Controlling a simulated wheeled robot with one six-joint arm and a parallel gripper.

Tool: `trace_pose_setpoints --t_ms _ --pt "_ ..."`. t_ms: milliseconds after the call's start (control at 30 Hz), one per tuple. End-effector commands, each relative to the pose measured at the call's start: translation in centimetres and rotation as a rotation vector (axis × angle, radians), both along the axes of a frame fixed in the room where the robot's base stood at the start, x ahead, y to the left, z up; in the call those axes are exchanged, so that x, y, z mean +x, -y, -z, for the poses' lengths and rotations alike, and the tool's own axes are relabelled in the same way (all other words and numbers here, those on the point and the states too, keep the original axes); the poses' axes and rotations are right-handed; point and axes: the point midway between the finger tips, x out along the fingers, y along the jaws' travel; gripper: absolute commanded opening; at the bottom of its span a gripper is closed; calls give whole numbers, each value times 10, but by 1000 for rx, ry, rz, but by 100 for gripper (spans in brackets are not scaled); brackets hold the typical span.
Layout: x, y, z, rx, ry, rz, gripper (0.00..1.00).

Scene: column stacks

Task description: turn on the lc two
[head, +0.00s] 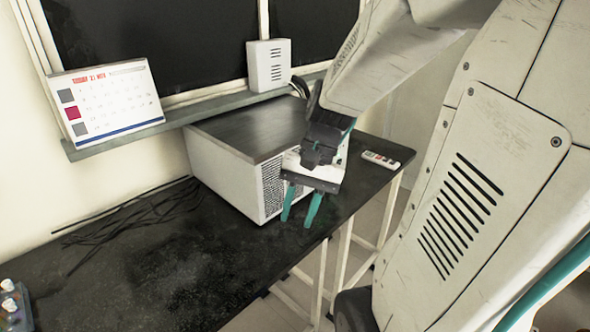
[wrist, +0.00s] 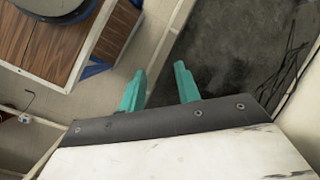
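No thing in view carries a readable "lc two" label, so I cannot tell which it is. A pale box-shaped unit (head: 222,170) with a dark top and a grille on its right face stands on the black bench against the wall. No switch shows on the sides in view. My gripper (head: 297,220) is in front of the grille side in the head view, its teal fingers pointing down. Whether it touches the unit is unclear. In the wrist view the two fingers (wrist: 158,70) stand apart with nothing between them.
Dark cables (head: 130,220) lie near the wall. A remote (head: 381,160) lies right of my gripper. A calendar (head: 105,100) and a white box (head: 268,65) stand on the ledge.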

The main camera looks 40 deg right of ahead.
Motion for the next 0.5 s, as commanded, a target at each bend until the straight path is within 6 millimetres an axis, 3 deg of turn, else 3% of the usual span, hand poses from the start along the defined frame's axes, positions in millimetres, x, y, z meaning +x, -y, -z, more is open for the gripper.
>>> trace_pose_setpoints --t_ms 267,367,500 --pt "68 89 57 409 -54 727 33" --pt "90 138 81 560 -48 1026 33" --pt "109 220 116 764 -20 1450 33"
